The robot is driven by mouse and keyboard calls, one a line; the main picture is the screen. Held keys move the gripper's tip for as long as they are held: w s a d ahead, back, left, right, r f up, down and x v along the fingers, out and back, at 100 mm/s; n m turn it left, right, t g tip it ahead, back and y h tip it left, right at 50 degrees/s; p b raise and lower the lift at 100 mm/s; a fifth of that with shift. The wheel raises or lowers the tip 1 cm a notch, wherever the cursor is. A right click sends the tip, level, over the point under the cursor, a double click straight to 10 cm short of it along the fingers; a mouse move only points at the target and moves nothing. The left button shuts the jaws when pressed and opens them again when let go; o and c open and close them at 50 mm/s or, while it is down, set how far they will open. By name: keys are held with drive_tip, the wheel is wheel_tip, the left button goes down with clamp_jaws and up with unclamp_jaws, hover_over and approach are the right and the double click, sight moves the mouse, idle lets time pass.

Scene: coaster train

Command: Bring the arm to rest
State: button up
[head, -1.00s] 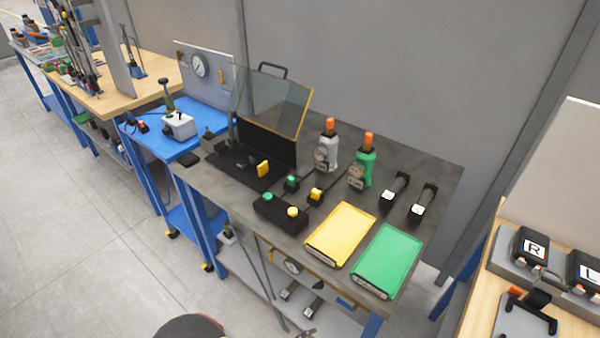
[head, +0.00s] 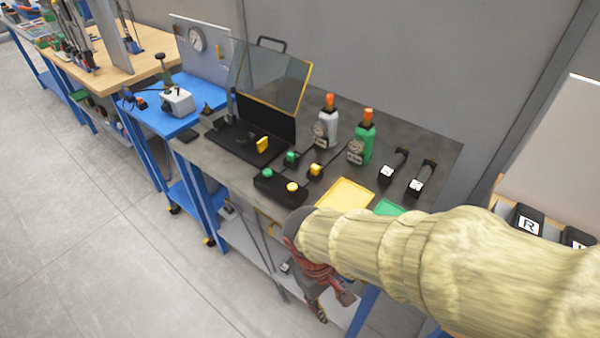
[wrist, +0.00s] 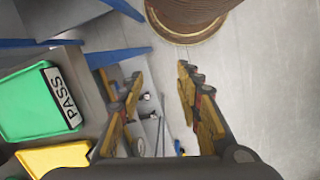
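My arm, in a cream padded sleeve, reaches in from the right of the head view. It hangs in front of the dark-topped bench (head: 215,160) and hides the near parts of the yellow tray (head: 345,194) and green tray (head: 388,208). My gripper (head: 330,297) points down beside the bench's front edge, apart from the trays. In the wrist view its two fingers (wrist: 160,105) are spread, with nothing between them. The green tray with a PASS label (wrist: 38,105) and the yellow tray (wrist: 52,157) lie to their left.
Open floor (head: 90,250) lies to the left.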

drive_tip(key=d+r+m+t+y, duration=0.1)
drive_tip(key=d+r+m+t, duration=0.2)
drive_tip(key=d+r, duration=0.3)
drive_tip(key=d+r+m+t+y, duration=0.1)
drive_tip(key=d+r+m+t, duration=0.2)
drive_tip(key=r, duration=0.9)
drive_tip(key=d+m, duration=0.1)
drive_tip(key=d, duration=0.2)
drive_tip(key=shift+w+d+r+m+p, duration=0.2)
drive_tip(key=shift+w+m+p, duration=0.1)
drive_tip(key=shift+p, duration=0.1)
idle(1.7)
